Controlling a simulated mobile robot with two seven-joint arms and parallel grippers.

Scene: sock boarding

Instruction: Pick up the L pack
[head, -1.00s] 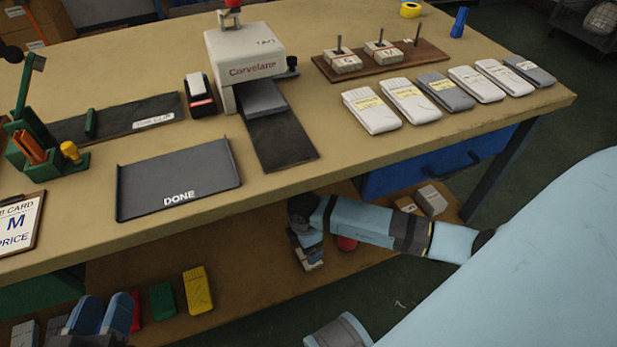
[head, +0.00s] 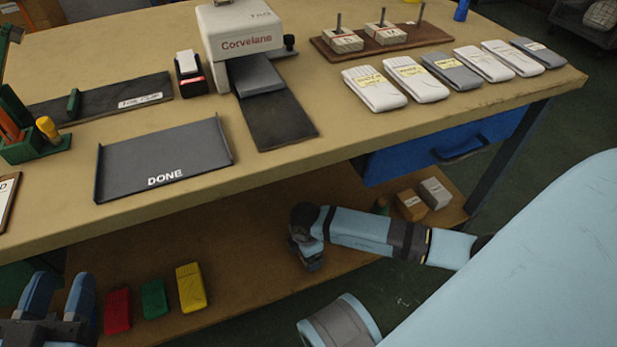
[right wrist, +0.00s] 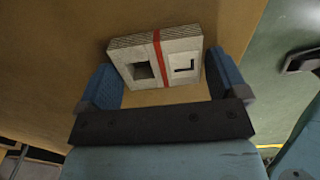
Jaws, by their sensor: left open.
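The L pack (right wrist: 155,58) shows in the right wrist view as a pale grey layered block with a red band, a square dark opening and an L mark. My right gripper (right wrist: 165,78) is open, with a blue finger on either side of the pack's near part and gaps visible. In the head view my right gripper (head: 308,262) points down over the lower shelf, and I cannot make out the L pack there. My left gripper (head: 62,280) is open and empty at the bottom left.
Red (head: 118,311), green (head: 154,299) and yellow (head: 190,287) packs lie on the lower shelf (head: 240,260). A brown box (head: 410,205) and a grey box (head: 436,193) lie farther right. The table edge overhangs the shelf. The DONE tray (head: 165,155) is empty.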

